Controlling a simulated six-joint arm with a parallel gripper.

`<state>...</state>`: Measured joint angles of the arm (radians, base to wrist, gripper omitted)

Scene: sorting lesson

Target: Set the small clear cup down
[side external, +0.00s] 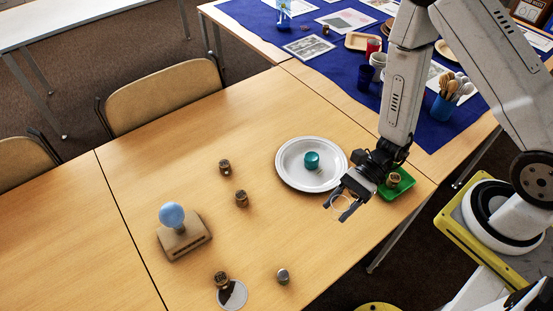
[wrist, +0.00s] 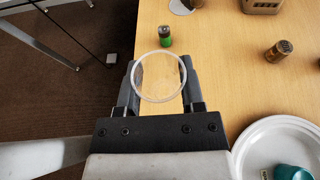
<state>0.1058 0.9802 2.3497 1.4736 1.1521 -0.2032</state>
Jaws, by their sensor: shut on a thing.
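The small clear cup (wrist: 159,77) is between the two fingers of my gripper (wrist: 158,85) in the wrist view, with its round rim facing the camera. My gripper (side external: 348,196) is shut on it. In the side external view the cup (side external: 340,208) shows as a faint ring at the fingertips, near the table's front right edge. It appears to be above the wooden table (side external: 150,150); the gap under it cannot be told.
A white plate (side external: 285,165) with a teal object (side external: 312,160) lies beside my gripper. A green tray (side external: 400,189) sits behind it. Several small cylinders, a wooden block (side external: 185,238) with a blue ball (side external: 172,215) and a round white disc (side external: 235,297) stand leftward.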

